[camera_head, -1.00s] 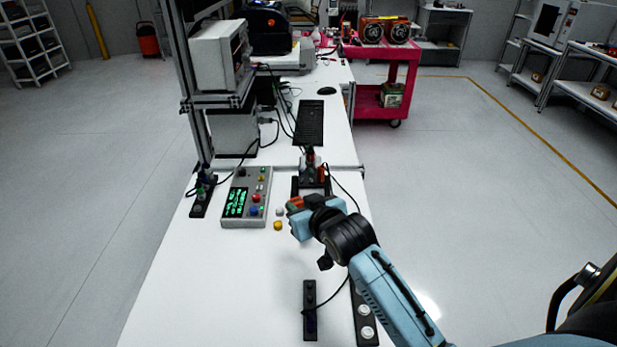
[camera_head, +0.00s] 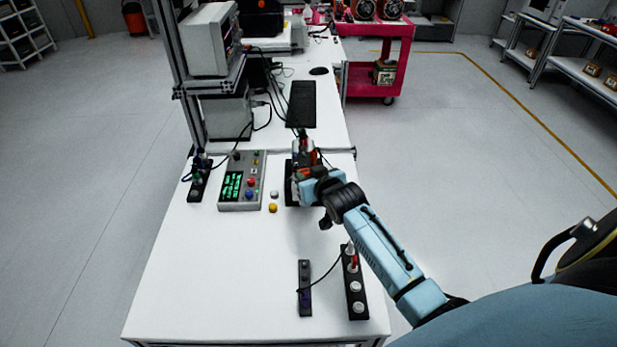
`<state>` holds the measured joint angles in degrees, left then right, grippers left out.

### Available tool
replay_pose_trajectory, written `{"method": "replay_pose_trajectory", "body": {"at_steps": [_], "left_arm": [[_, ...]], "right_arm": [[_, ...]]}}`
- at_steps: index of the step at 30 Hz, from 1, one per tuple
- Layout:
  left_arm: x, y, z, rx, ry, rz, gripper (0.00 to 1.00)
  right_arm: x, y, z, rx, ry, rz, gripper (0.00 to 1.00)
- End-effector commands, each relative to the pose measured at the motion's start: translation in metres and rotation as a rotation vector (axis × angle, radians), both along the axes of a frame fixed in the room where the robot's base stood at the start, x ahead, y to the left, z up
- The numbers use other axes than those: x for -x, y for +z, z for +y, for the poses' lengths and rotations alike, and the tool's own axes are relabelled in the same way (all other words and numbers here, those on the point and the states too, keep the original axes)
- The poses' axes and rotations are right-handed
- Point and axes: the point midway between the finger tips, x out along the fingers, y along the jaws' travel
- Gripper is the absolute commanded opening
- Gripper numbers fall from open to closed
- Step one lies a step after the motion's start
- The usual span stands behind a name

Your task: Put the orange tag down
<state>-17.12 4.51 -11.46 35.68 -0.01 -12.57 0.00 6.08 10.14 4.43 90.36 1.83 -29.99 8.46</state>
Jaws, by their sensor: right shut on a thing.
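My right gripper (camera_head: 300,182) is over the table, right of the grey control box and beside the dark stand (camera_head: 304,158). It is shut on a small orange thing (camera_head: 307,173), which I take to be the orange tag. The fingers and the stand's clutter hide most of it, and I cannot tell whether it touches anything below. A yellow-orange disc (camera_head: 273,208) and a white disc (camera_head: 275,195) lie on the table just left of the gripper. My left gripper is not in view.
The control box (camera_head: 241,181) has a lit green display. A black strip (camera_head: 197,184) lies left of it. Two black strips (camera_head: 305,288) (camera_head: 355,290) with a cable lie at the front right. The white tabletop (camera_head: 215,270) is clear at the front left.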

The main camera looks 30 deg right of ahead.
Motion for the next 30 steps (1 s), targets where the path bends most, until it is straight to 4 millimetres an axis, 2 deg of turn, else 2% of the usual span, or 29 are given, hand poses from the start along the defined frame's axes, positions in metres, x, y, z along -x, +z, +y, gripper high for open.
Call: {"method": "replay_pose_trajectory", "body": {"at_steps": [13,14,18,30], "left_arm": [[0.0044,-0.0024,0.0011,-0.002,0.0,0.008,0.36],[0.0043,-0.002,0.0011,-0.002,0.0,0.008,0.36],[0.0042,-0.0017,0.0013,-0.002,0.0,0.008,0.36],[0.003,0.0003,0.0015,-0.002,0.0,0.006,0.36]], "right_arm": [[0.0,-0.0091,0.0002,0.0,0.0,-0.001,0.09],[0.0,-0.0082,0.0001,0.0,0.0,-0.001,0.34],[0.0001,-0.0079,0.0001,0.0,0.0,-0.001,0.51],[0.0037,-0.0033,0.0006,0.0,0.0,0.0,0.51]]}}
